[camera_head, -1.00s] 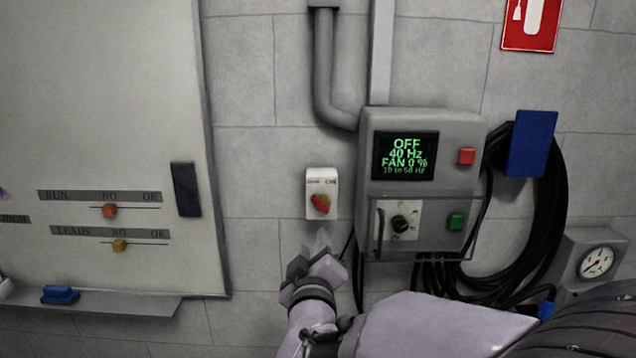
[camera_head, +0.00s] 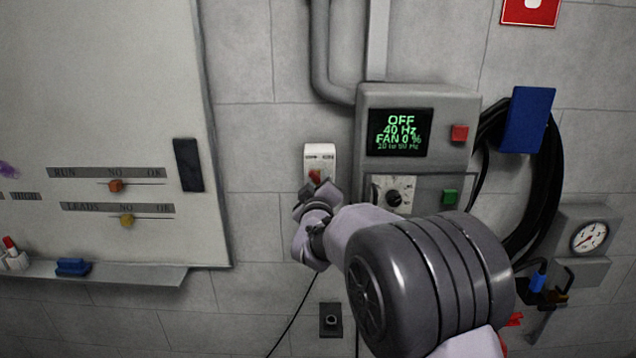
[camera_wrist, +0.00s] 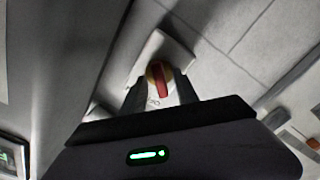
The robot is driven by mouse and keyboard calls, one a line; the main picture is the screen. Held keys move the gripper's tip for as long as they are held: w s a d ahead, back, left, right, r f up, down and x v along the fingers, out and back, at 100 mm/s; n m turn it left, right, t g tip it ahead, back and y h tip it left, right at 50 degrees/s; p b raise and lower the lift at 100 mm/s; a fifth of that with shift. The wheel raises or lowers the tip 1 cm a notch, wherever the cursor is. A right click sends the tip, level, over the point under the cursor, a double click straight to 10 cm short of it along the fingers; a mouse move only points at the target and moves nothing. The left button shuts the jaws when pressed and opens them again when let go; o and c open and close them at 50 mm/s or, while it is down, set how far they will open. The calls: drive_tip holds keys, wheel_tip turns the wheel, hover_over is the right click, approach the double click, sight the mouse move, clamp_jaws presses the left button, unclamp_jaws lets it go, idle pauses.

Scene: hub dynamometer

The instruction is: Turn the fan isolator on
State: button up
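The fan isolator (camera_head: 320,152) is a small white box on the wall, left of the grey control box. Its red knob (camera_head: 315,176) sits on a yellow base and is partly hidden by my gripper in the head view. In the wrist view the red knob (camera_wrist: 160,80) lies between the two dark fingers of my gripper (camera_wrist: 160,92), with the white isolator body behind it. The fingers are apart, with a gap on each side of the knob. My gripper (camera_head: 317,190) is at the isolator's lower part; contact cannot be told.
The grey control box (camera_head: 462,100) stands close at the right; its display reads OFF, 40 Hz, FAN 0 %. Black cables (camera_head: 545,195) hang further right. A whiteboard (camera_head: 100,90) is at the left. A socket (camera_head: 331,320) is below.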

drive_tip(key=shift+c, duration=0.3)
clamp_jaws()
drive_tip(key=shift+f+b, duration=0.1)
drive_tip(key=shift+b, duration=0.3)
drive_tip(key=m+b, duration=0.2)
drive_tip(key=shift+f+b, duration=0.15)
drive_tip(key=shift+b, duration=0.2)
drive_tip(key=m+b, duration=0.2)
drive_tip(key=b, duration=0.1)
drive_tip(key=shift+d+m, duration=0.1)
drive_tip(key=shift+m, duration=0.3)
drive_tip(key=m+b, duration=0.3)
drive_tip(key=m, duration=0.1)
drive_tip(key=m+b, duration=0.3)
drive_tip(key=m, duration=0.1)
drive_tip(key=m+b, duration=0.3)
drive_tip(key=m, duration=0.1)
drive_tip(key=shift+d+r+m, duration=0.2)
drive_tip(key=shift+d+m, duration=0.1)
drive_tip(key=shift+m, duration=0.4)
